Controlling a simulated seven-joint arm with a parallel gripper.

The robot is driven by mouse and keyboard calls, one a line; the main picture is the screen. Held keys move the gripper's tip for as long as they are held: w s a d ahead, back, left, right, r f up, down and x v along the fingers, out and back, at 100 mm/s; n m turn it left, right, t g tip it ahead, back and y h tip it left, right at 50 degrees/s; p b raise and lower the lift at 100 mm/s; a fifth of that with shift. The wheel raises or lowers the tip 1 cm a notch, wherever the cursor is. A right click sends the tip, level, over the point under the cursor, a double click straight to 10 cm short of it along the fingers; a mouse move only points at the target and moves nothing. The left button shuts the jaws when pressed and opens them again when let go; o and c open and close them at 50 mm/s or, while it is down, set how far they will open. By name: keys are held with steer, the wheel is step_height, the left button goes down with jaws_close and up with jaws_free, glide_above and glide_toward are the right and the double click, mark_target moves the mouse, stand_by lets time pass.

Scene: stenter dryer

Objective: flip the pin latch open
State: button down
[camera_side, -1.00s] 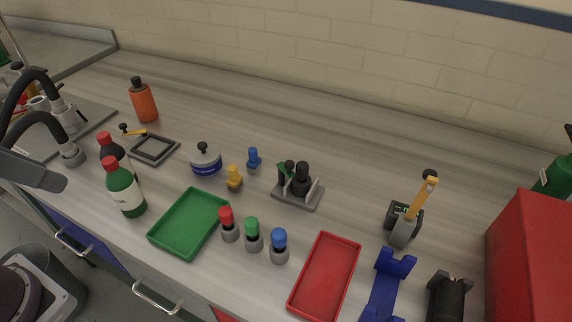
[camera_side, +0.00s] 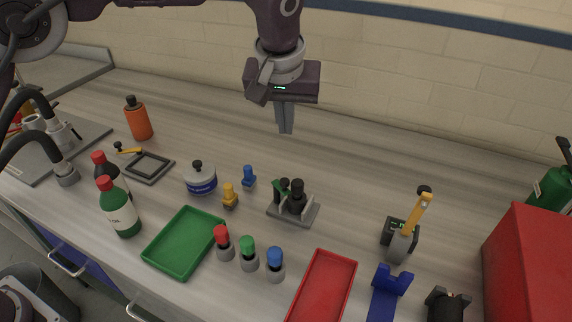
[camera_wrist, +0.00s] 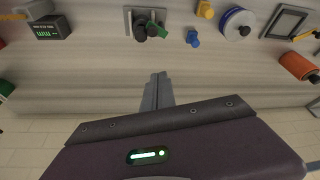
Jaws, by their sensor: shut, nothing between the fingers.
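A dark square frame (camera_side: 148,167) lies flat at the back left of the bench, with a yellow lever (camera_side: 128,149) with a black knob at its far-left edge; the frame is at the upper right of the wrist view (camera_wrist: 287,22). A small grey-black device (camera_side: 400,240) with a green display stands at the right, with a yellow lever (camera_side: 415,211) with a black knob standing up from it. I cannot tell which lever is the pin latch. My gripper (camera_side: 286,132) is shut and empty, pointing down above the back of the bench, between the two and apart from both.
A rack with black and green bottles (camera_side: 292,208), blue and yellow pegs (camera_side: 249,178) and a white-blue pot (camera_side: 201,178) stand mid-bench. Green (camera_side: 182,242) and red (camera_side: 322,288) trays lie in front. A red box (camera_side: 525,265) stands at the right.

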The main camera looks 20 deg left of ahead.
mark_target(281, 182)
steer(key=shift+f, duration=0.15)
step_height(281, 182, down, 10)
steer(key=shift+s+d, duration=0.15)
steer(key=shift+s, duration=0.05)
stand_by(0.5)
